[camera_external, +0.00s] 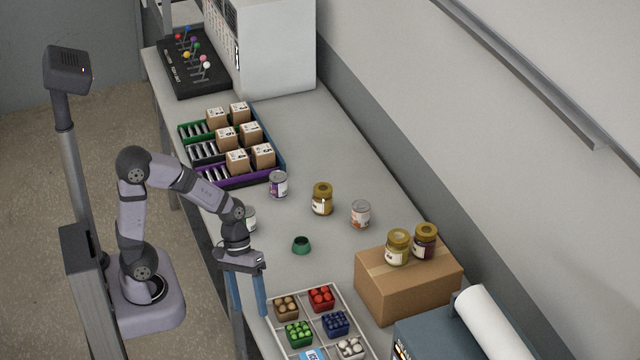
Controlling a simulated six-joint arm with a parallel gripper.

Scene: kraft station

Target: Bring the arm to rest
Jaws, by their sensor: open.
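My gripper (250,312) points down over the near edge of the table (315,140), left of the white divided tray. Its two blue fingers are spread apart with nothing between them. My arm is bent, with its elbow raised and its forearm sloping down to the right. A can partly hidden behind my wrist stands on the table.
A purple can (278,184), a jar (322,199), another can (360,213) and a green cup (301,245) stand mid-table. A cardboard box (407,287) bears two jars. A rack (268,177) holds several small boxes.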

